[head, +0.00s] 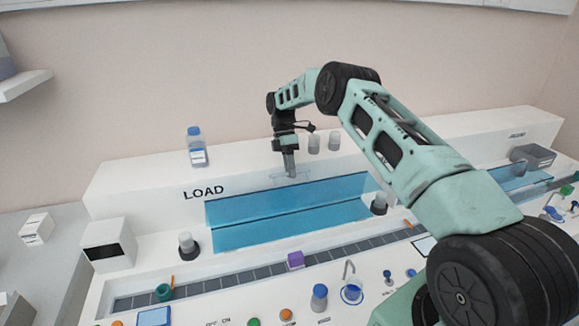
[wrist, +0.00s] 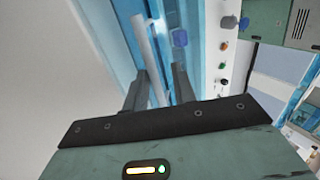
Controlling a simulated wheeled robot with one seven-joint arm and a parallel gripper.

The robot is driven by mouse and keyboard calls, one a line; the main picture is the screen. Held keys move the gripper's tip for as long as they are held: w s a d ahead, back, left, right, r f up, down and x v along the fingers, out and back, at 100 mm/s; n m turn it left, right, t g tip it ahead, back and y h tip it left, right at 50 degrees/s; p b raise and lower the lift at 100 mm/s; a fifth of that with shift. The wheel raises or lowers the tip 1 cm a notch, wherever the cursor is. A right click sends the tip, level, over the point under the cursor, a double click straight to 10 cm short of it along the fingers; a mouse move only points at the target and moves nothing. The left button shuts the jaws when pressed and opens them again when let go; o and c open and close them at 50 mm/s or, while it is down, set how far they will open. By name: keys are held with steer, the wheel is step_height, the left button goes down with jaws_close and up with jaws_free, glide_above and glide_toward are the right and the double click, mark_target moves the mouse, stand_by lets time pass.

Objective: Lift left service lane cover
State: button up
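The left service lane cover (head: 250,208) is a long translucent blue panel beside the LOAD lettering, and it lies closed in the white machine as far as I can see. A thin handle bar (head: 272,177) stands at its back edge in the head view. My gripper (head: 291,174) points down at this handle. In the wrist view, a pale grey bar (wrist: 148,50) runs between the two dark fingers of my gripper (wrist: 158,85). The fingers look apart, with a gap beside the bar. Whether either finger touches it is unclear.
Two grey-capped vials (head: 314,143) stand on the back ledge right of my gripper, and a blue-capped bottle (head: 196,146) stands left. Grey-topped posts (head: 187,244) flank the cover. A purple block (head: 295,260) sits on the track in front. My arm crosses the right side.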

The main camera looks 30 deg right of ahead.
steer(key=shift+w+r, duration=0.2)
steer(key=v, duration=0.7)
stand_by(0.4)
steer(key=shift+r, duration=0.1)
stand_by(0.5)
